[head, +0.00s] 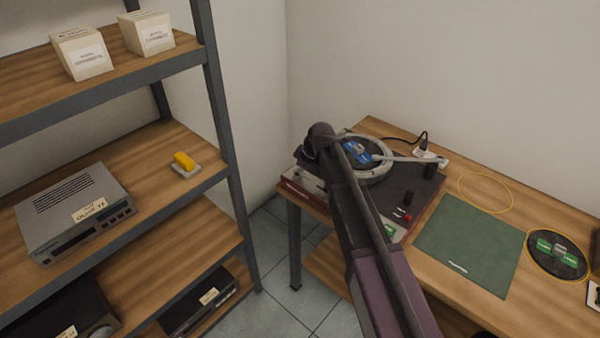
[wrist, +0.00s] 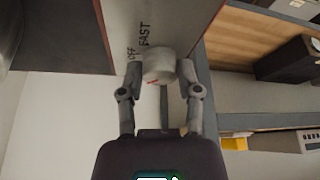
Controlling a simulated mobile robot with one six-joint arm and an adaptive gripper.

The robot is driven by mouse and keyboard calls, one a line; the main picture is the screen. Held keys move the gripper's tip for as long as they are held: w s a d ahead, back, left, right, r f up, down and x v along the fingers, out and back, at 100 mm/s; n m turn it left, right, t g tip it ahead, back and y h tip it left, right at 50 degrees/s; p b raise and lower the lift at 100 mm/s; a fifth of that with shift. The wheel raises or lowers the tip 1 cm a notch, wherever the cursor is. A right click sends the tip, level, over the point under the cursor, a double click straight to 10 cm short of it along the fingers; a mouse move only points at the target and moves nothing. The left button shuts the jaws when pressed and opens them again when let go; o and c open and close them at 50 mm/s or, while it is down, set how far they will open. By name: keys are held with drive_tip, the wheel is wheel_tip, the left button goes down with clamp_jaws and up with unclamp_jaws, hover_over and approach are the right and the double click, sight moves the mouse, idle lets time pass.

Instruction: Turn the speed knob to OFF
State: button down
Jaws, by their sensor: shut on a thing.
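The speed knob (wrist: 159,65) is a pale round knob on the front panel (wrist: 165,20) of the record player, seen in the wrist view. My gripper (wrist: 160,74) is shut on it, with one finger on each side. A red mark shows on the knob's face, on the side towards my gripper. The printed words OFF (wrist: 131,53) and FAST (wrist: 145,35) stand beside the knob, at its upper left in the picture. In the head view the record player (head: 415,185) sits on the wooden table, and my arm hides the knob and my fingertips.
A green mat (head: 470,245) and a dark round pad (head: 557,255) lie right of the player on the table (head: 385,130). A white power strip (head: 430,158) is behind it. A metal shelf (head: 215,100) with a grey hifi unit (head: 75,210) stands at the left, beyond a floor gap.

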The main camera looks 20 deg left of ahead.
drive_tip(key=shift+s, duration=0.15)
drive_tip(key=m+t, duration=0.1)
drive_tip(key=m, duration=0.3)
drive_tip(key=shift+s+m+t+h, duration=0.1)
drive_tip(key=shift+m+t+h, duration=0.2)
drive_tip(key=shift+t, duration=0.1)
drive_tip(key=m+t+h, duration=0.1)
drive_tip(key=m, duration=0.3)
drive_tip(key=shift+a+m, duration=0.1)
drive_tip(key=shift+m, duration=0.2)
drive_tip(key=shift+c, duration=1.5)
unclamp_jaws()
drive_tip(key=shift+r, duration=0.1)
